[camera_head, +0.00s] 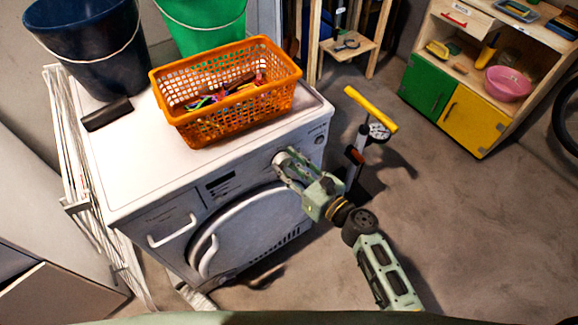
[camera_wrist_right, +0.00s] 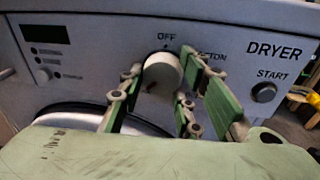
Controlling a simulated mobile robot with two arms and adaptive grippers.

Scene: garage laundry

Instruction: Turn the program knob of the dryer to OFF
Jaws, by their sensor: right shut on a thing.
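The white dryer (camera_head: 130,165) stands at the left in the head view, its front facing me. In the right wrist view its panel shows the round program knob (camera_wrist_right: 162,70), with the OFF mark (camera_wrist_right: 167,37) just above it. A second label to the right of the knob is partly covered by a finger. My right gripper (camera_wrist_right: 160,80) is shut on the knob, with a finger on either side. The knob's pointer cannot be made out. In the head view my right gripper (camera_head: 287,165) reaches the upper right of the dryer front. My left gripper is not in view.
An orange basket (camera_head: 222,122), a dark blue bucket (camera_head: 95,55) and a green bucket (camera_head: 203,25) stand on the dryer. The START button (camera_wrist_right: 264,92) sits right of the knob. A pump with a yellow handle (camera_head: 371,109) stands close by my right arm.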

